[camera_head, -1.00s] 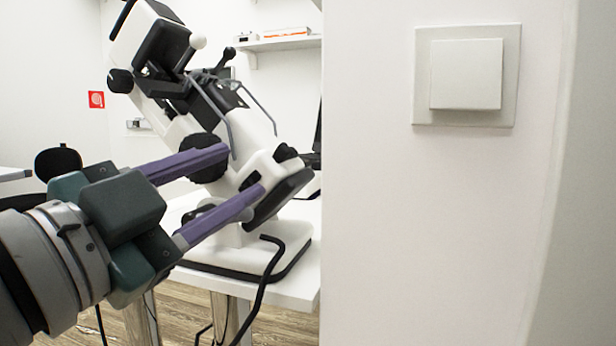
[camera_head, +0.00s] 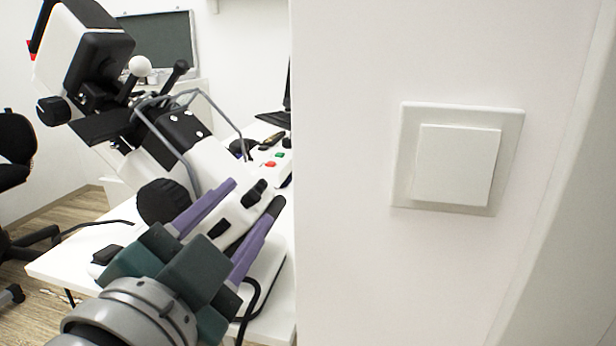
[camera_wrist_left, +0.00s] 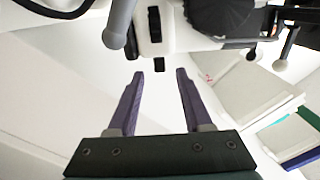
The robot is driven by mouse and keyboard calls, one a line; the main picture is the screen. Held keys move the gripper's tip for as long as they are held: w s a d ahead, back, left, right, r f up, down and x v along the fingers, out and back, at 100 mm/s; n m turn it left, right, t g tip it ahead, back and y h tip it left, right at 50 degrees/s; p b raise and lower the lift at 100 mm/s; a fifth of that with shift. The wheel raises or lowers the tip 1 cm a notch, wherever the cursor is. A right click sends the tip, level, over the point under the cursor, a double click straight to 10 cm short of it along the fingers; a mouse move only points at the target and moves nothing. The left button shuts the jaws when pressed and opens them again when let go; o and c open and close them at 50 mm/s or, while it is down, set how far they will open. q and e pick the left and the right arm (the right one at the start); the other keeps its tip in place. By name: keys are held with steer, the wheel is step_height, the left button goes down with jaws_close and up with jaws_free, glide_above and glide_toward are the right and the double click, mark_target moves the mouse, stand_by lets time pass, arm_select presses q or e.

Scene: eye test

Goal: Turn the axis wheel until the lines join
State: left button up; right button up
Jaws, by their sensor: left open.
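A white and black lens-measuring instrument (camera_head: 215,160) stands tilted on a white table. A large black ribbed wheel (camera_head: 163,202) is on its side; it shows at the top in the left wrist view (camera_wrist_left: 226,18). A small black knob (camera_head: 255,190) sits on the white lower body. I cannot tell for certain which one is the axis wheel. My left gripper (camera_head: 254,193) is open, its purple fingers apart in front of the lower body near the small knob. In the left wrist view the gripper (camera_wrist_left: 160,76) has nothing between its fingers. No lines are visible. My right gripper is out of view.
A white wall with a square switch (camera_head: 456,165) fills the right side, close to the instrument. The white table (camera_head: 70,268) has some bare surface at left. A black chair (camera_head: 15,150) stands at far left. A dark board (camera_head: 160,40) is behind.

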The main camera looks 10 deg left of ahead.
mark_target(250, 201)
arm_select(q)
steer(key=shift+w+d, duration=0.1)
steer(key=shift+w, duration=2.2)
steer(key=shift+c, duration=0.2)
jaws_close()
steer(key=h+b, duration=0.1)
steer(key=b, duration=0.1)
steer(key=f+m+t+h+b, duration=0.1)
steer(key=b, duration=0.2)
steer(key=shift+s+a+f, duration=0.1)
steer(key=shift+s+a, duration=0.15)
steer(key=shift+s, duration=0.15)
steer(key=shift+b, duration=0.45)
steer(key=shift+s+r, duration=0.1)
steer(key=shift+r, duration=0.25)
